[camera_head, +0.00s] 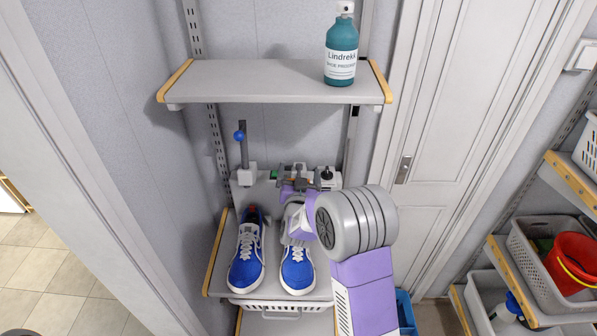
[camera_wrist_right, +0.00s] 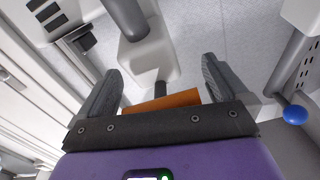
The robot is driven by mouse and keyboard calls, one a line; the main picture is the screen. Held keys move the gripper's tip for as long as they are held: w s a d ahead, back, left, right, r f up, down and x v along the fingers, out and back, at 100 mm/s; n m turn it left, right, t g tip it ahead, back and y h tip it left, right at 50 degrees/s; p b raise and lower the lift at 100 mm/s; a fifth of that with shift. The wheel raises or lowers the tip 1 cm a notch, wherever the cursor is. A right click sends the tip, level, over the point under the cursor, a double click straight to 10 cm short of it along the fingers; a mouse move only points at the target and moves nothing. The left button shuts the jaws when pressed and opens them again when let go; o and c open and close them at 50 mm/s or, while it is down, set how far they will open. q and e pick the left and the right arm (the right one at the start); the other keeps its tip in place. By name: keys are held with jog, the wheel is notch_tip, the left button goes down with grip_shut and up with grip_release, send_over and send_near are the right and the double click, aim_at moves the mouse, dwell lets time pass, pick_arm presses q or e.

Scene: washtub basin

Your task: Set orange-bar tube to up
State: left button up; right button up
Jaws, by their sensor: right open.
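In the wrist view an orange bar (camera_wrist_right: 165,102) lies crosswise between the two open fingers of my right gripper (camera_wrist_right: 160,85). It sits on a dark stem below a pale block, with a grey tube (camera_wrist_right: 124,18) on the block's other side. I cannot tell whether the fingers touch the bar. In the head view my right gripper (camera_head: 300,179) is at the grey unit (camera_head: 249,196) behind the shoes, and my wrist hides much of this area. The blue-ball tube (camera_head: 243,150) stands upright at the unit's left; its ball (camera_wrist_right: 294,114) shows in the wrist view. My left gripper is not in view.
Two blue shoes (camera_head: 246,262) stand on the lower shelf in front of the unit. An upper shelf (camera_head: 272,80) with a teal spray bottle (camera_head: 341,48) hangs above. A door (camera_head: 440,130) is at the right, with baskets (camera_head: 545,255) beyond it.

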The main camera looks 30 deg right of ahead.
jog(key=shift+w+d, duration=0.2)
jog(key=shift+w, duration=0.05)
jog(key=c, duration=1.3)
jog(key=w+d+r+p, duration=0.2)
jog(key=r+p, duration=0.3)
jog(key=r, duration=0.8)
jog(key=shift+w+p, duration=0.35)
jog(key=shift+w, duration=0.3)
jog(key=o, duration=1.3)
jog(key=shift+f, duration=0.1)
jog(key=shift+s+a, duration=0.1)
jog(key=shift+s, duration=0.05)
